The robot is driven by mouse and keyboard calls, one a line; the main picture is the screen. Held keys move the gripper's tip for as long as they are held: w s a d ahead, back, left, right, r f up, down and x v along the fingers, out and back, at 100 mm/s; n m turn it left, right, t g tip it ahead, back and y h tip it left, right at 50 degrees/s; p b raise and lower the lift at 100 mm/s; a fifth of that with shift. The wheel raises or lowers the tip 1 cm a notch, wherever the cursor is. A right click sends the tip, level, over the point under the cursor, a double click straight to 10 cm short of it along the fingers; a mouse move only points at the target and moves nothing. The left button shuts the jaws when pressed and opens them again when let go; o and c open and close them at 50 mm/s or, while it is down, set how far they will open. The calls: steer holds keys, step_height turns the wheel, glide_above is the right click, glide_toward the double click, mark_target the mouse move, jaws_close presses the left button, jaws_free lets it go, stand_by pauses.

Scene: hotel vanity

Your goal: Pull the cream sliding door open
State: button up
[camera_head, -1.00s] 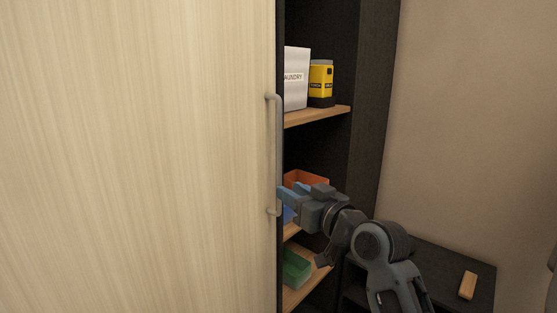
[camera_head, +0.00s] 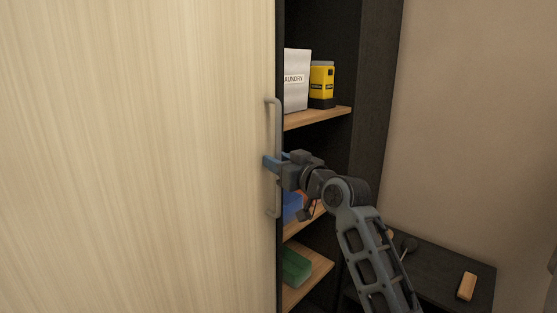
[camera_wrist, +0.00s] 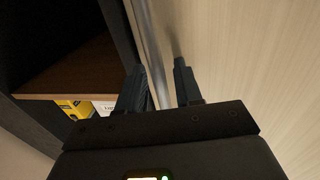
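The cream sliding door (camera_head: 140,150) fills the left of the head view, and its right edge stands beside an open part of a dark cabinet. A vertical grey bar handle (camera_head: 276,130) is fixed near that edge. My gripper (camera_head: 272,163) is at the middle of the handle, its blue fingers pointing left at the door. In the wrist view my gripper (camera_wrist: 160,68) has its fingers apart, with the handle (camera_wrist: 147,45) running between them, nearer the left finger. The door face (camera_wrist: 250,60) lies right behind. Whether a finger touches the bar is not clear.
Open shelves hold a white laundry box (camera_head: 296,80), a yellow-and-black container (camera_head: 321,84), a blue bin (camera_head: 292,208) and a green bin (camera_head: 296,267). A low dark table (camera_head: 440,275) with a wooden block (camera_head: 467,286) stands at the right.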

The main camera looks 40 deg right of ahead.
steer(key=shift+c, duration=0.2)
jaws_close()
stand_by(0.4)
